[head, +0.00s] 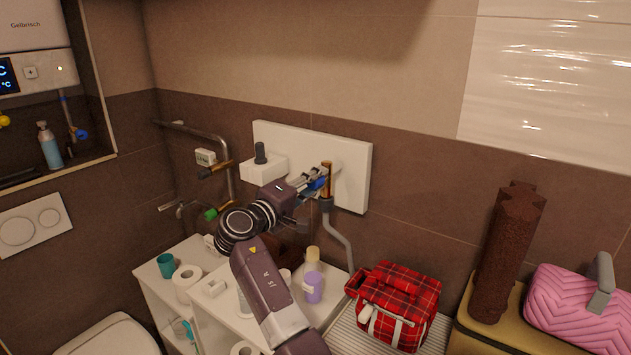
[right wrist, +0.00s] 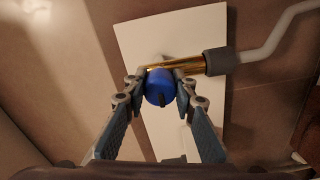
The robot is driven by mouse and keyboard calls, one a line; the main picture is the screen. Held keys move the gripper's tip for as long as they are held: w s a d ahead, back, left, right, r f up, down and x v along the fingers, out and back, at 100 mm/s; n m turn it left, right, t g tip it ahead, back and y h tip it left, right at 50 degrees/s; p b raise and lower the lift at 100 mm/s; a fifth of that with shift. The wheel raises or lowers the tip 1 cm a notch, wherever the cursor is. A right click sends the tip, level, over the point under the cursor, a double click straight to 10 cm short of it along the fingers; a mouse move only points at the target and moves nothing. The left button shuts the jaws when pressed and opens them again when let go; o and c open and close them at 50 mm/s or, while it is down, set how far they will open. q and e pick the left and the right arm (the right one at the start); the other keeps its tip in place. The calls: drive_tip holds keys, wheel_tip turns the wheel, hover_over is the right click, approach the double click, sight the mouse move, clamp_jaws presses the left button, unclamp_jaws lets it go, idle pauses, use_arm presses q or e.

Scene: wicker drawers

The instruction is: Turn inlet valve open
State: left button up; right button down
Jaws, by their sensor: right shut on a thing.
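The inlet valve shows as a blue knob (head: 318,184) on a short upright brass pipe (head: 327,168), in front of a white wall panel. My right gripper (head: 315,178) reaches it from the left and is shut on the knob. In the right wrist view the blue knob (right wrist: 159,88) sits between the two fingertips of the right gripper (right wrist: 160,80), with the brass pipe (right wrist: 208,65) just behind it. The fingers partly hide the knob in the head view. My left gripper is not in view.
A grey hose (head: 337,235) runs down from the brass pipe. The white panel (head: 352,185) backs the valve. A green-handled pipe fitting (head: 210,213) is at left.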

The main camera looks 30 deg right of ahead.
drive_tip(key=shift+r, duration=0.2)
drive_tip(key=c, duration=1.9)
unclamp_jaws()
drive_tip(key=shift+c, duration=0.2)
drive_tip(key=o, duration=0.4)
drive_tip(key=shift+w+d+f, duration=0.1)
drive_tip(key=shift+f, duration=0.05)
drive_tip(key=shift+c, duration=0.2)
drive_tip(key=v, duration=1.2)
drive_tip(key=shift+f, duration=0.15)
